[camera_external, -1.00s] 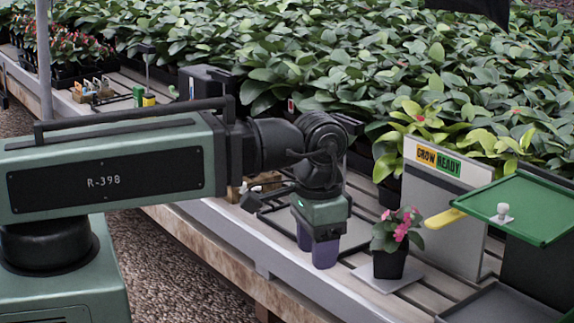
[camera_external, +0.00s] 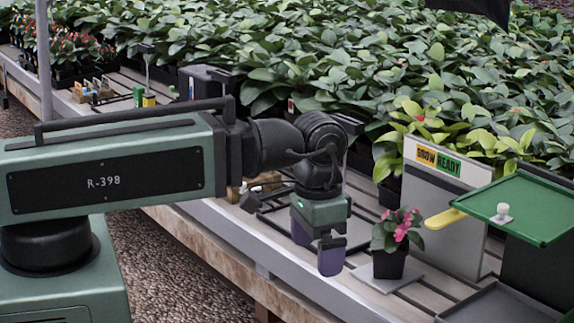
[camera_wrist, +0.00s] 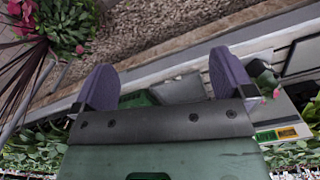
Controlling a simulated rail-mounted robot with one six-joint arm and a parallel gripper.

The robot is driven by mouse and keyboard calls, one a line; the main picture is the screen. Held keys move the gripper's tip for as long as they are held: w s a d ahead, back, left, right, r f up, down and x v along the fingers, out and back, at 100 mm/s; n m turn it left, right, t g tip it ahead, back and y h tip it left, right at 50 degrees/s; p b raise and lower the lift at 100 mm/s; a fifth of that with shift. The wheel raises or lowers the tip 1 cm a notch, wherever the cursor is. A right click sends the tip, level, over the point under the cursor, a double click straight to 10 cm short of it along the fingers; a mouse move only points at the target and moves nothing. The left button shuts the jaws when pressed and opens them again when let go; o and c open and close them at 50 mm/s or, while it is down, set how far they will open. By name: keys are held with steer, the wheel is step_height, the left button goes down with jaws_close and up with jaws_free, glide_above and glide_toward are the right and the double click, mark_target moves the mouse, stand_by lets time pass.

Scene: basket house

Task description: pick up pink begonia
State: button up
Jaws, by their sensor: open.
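The pink begonia (camera_external: 397,230) stands upright in a black pot (camera_external: 389,263) on a light grey plate (camera_external: 373,279) on the slatted bench, in the external view. My gripper (camera_external: 317,247) is open, with purple fingers pointing down, just left of the pot and apart from it. One finger is nearer the pot than the other. In the wrist view my gripper (camera_wrist: 165,85) shows nothing clearly held between its spread fingers. Green leaves and pink specks, apparently the begonia (camera_wrist: 267,82), show beside the right finger, which partly hides them.
Dense leafy plants (camera_external: 330,75) fill the back. Gravel floor (camera_external: 180,275) lies in front.

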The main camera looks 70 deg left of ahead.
steer(key=w+a+f+n+b, duration=0.1)
steer(key=w+a+f+b, duration=0.2)
steer(key=a+f+b, duration=0.2)
steer(key=n+b, duration=0.9)
steer(key=n, duration=1.2)
glide_toward(391, 249)
steer(key=shift+s+f, duration=0.35)
steer(key=shift+s, duration=0.45)
steer(key=n, duration=0.1)
steer(key=w+n, duration=0.1)
steer(key=n, duration=0.2)
steer(key=shift+w+a+r, duration=0.2)
steer(key=shift+w+a, duration=0.05)
steer(key=shift+w, duration=0.1)
steer(key=n, duration=0.4)
steer(key=shift+s+d+r, duration=0.1)
steer(key=shift+s+d, duration=0.1)
step_height(391, 249, down, 11)
steer(key=b, duration=1)
steer(key=shift+w+f+b, duration=0.15)
steer(key=shift+f+b, duration=0.05)
steer(key=shift+b, duration=0.15)
steer(key=shift+r, duration=0.25)
steer(key=c, duration=0.9)
steer(key=shift+r+p, duration=0.15)
steer(key=shift+p, duration=0.2)
